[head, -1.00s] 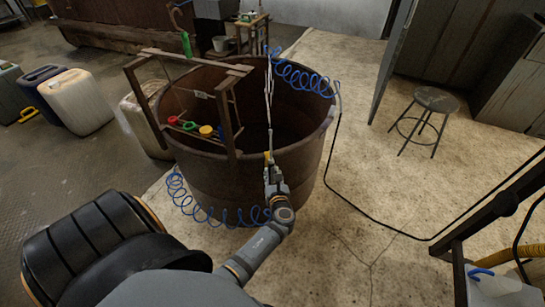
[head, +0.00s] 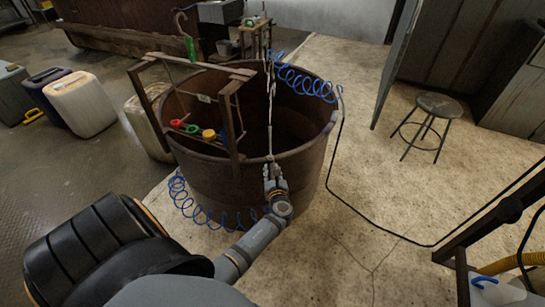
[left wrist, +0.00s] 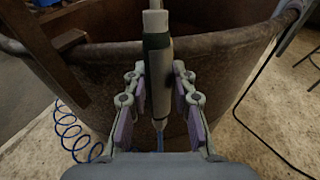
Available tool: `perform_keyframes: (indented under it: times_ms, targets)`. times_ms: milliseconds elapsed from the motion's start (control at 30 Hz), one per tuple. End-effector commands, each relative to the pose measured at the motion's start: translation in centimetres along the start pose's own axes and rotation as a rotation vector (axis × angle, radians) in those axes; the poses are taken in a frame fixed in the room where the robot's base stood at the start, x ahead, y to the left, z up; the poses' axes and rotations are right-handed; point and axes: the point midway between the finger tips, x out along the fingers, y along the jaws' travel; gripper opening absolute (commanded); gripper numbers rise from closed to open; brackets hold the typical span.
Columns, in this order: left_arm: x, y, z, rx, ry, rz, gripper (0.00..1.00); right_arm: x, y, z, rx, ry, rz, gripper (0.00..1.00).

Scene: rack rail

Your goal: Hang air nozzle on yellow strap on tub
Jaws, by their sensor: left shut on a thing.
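The tub (head: 225,185) is large, round and brown, in front of me. My left gripper (head: 273,178) is shut on the air nozzle (head: 270,110) near the tub's front rim, to the right of the straps. The nozzle's white and dark green body (left wrist: 157,72) stands upright between the fingers in the left wrist view. My right gripper is not in view.
A blue coiled hose (head: 200,210) hangs before the tub, and another coil (head: 305,82) lies by its back rim. A red strap (head: 176,123) is at the row's left end. A stool (head: 438,105) stands right; jugs (head: 78,103) stand left. Floor right of the tub is mostly clear.

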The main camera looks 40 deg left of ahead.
Motion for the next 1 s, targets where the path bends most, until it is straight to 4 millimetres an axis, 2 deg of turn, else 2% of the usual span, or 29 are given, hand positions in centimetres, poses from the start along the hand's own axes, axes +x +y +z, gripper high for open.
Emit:
perform_keyframes:
  times_ms: [367,1000]
  targets:
    - [0.1,0.0,-0.1,0.0,-0.001,0.0,0.0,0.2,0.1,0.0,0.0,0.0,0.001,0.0]
    - [0.6,-0.1,-2.5,-0.001,-0.001,0.0,0.0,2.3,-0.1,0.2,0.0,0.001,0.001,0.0]
